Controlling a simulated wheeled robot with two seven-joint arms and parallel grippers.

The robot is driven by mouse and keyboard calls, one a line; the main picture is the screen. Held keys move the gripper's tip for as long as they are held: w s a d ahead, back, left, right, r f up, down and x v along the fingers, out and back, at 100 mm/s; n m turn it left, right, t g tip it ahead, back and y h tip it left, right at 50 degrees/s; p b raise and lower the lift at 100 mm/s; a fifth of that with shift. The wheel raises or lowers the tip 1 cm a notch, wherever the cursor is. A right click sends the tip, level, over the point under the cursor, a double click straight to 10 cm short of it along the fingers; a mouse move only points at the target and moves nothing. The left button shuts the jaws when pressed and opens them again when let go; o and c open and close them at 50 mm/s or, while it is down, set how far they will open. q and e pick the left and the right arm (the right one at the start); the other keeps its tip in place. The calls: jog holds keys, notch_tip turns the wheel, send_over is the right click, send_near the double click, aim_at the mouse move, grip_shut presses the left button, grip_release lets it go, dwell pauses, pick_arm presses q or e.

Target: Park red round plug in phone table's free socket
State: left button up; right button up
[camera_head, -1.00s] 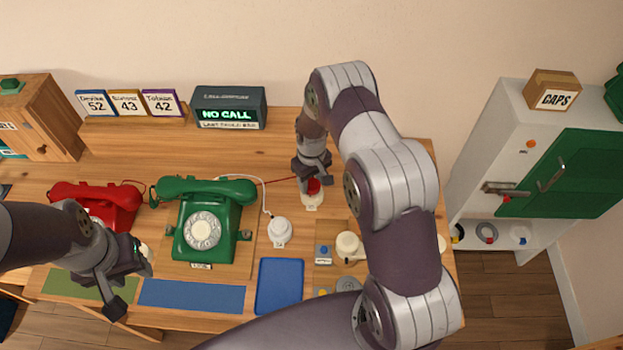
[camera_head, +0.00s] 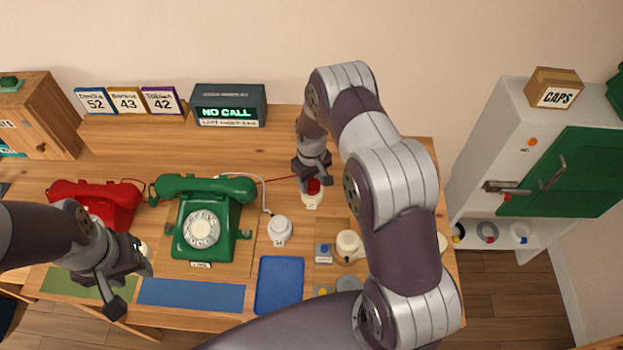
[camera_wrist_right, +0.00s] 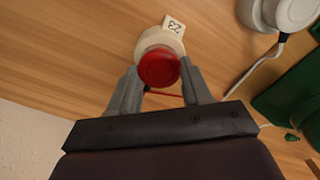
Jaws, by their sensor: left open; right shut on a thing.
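The red round plug (camera_head: 313,187) stands on a cream round socket (camera_head: 312,201) right of the green phone. In the right wrist view the red plug (camera_wrist_right: 159,68) sits over the cream socket (camera_wrist_right: 157,40), which has a tag reading 23. I cannot tell how deep it sits. My right gripper (camera_head: 314,180) is shut on the plug, with a finger on each side in the wrist view (camera_wrist_right: 160,85). A red cord runs from the plug toward the green phone. My left gripper (camera_head: 130,285) is open and empty above the front left of the table, near the green mat.
The green dial phone (camera_head: 208,220) and red phone (camera_head: 95,205) stand at left. A white plug (camera_head: 279,229) with a white cord sits in another socket. A blue tray (camera_head: 279,285) lies in front. A display (camera_head: 228,107) reads NO CALL. A white cabinet (camera_head: 500,150) stands at right.

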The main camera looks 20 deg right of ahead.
jog(key=shift+f, duration=0.25)
jog(key=o, duration=1)
jog(key=shift+r, duration=0.1)
notch_tip(320, 180, up, 12)
jog(key=b, duration=0.2)
jog(key=shift+r, duration=0.25)
jog(key=shift+w, duration=0.1)
